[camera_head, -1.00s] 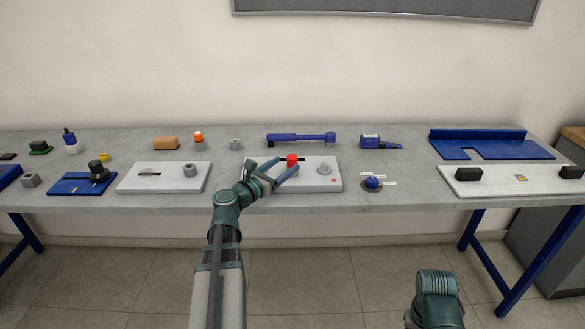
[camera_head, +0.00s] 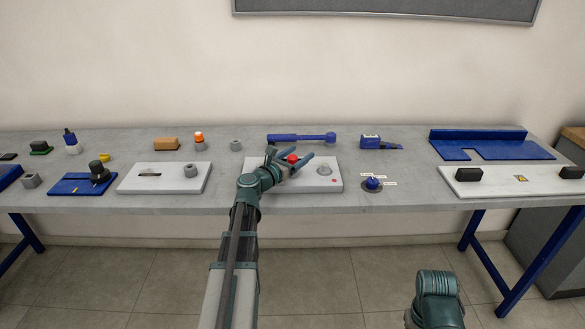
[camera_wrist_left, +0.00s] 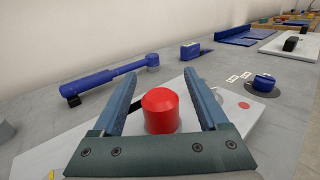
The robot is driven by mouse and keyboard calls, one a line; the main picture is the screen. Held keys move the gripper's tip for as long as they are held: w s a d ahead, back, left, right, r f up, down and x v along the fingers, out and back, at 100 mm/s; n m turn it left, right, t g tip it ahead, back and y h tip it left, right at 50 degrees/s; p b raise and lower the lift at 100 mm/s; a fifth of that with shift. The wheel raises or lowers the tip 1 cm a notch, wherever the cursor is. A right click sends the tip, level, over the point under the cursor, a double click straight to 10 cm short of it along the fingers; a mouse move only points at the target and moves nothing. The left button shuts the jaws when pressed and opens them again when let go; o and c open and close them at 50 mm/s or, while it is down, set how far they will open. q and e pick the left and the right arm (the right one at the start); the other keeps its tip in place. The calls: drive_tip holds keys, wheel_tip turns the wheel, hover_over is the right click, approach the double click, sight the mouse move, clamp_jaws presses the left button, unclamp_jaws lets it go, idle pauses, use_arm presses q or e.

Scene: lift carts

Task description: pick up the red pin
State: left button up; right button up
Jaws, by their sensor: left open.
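The red pin (camera_head: 292,158) stands on a white board (camera_head: 325,184) near the middle of the table, partly hidden by my left gripper in the head view. In the left wrist view the red pin (camera_wrist_left: 160,110) is a short cylinder with a rounded top, between the two fingers. My left gripper (camera_head: 292,156) is open, with a finger on either side of the pin. A gap shows on both sides of the pin in the wrist view (camera_wrist_left: 162,88). Part of my right arm shows at the lower right of the head view; its gripper is out of view.
A blue wrench-like tool (camera_head: 300,138) lies behind the board. A grey knob (camera_head: 323,169) is on the board's right part. A blue knob (camera_head: 372,183) stands to the right. Another white board (camera_head: 135,184) lies left. The table between the blue knob and the right fixture (camera_head: 515,185) is clear.

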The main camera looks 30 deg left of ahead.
use_arm(q)
drive_tip(key=shift+s, duration=0.1)
drive_tip(key=shift+c, duration=0.4)
clamp_jaws()
